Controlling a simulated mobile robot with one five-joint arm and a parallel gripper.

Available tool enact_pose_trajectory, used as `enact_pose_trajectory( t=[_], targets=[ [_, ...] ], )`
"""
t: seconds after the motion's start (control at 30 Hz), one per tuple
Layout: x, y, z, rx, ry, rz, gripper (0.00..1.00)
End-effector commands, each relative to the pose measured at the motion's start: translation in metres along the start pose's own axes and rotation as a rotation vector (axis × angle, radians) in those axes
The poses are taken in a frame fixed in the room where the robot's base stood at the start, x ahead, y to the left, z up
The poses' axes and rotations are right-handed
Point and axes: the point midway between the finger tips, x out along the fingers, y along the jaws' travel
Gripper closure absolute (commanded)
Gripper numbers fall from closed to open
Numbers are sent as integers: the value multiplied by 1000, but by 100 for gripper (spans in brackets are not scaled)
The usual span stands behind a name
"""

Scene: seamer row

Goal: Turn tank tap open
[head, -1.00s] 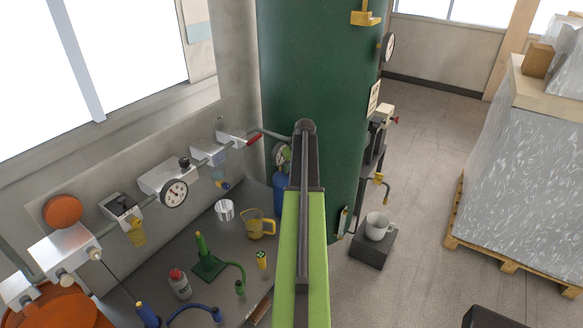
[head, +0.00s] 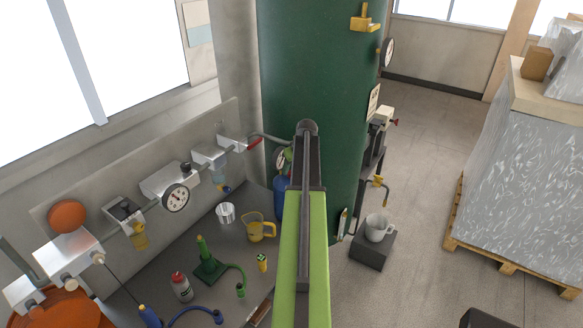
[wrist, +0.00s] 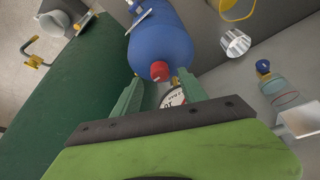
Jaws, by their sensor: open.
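The green tank (head: 315,90) stands upright in the middle of the head view and fills the left of the wrist view (wrist: 70,110). The tank tap, a curved metal spout with a yellow handle (head: 378,181), sticks out low on its right side. In the wrist view the tap (wrist: 36,48) is at the upper left, well away from my gripper (wrist: 158,80). My gripper is open and empty, its fingers in front of a blue cylinder with a red cap (wrist: 158,68). In the head view my arm hides most of the gripper, left of the tank.
A white mug (head: 379,228) stands on a dark block (head: 371,252) below the tap. The bench (head: 235,250) at left holds a yellow jug (head: 258,228), a metal cup (head: 225,213) and bottles.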

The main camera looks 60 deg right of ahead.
Motion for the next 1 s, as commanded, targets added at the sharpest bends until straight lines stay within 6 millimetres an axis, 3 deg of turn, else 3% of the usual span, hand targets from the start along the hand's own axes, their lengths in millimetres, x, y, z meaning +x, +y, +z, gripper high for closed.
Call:
enact_pose_trajectory(
  t=[0.03, 0.5, 0.67, 1.0],
  targets=[
    [-21, 0, -3, 1, 0, 0, 50],
    [-135, -1, -3, 1, 0, 0, 50],
    [-151, 0, -1, 1, 0, 0, 50],
    [-148, 0, 0, 0, 0, 0, 50]
  ],
)
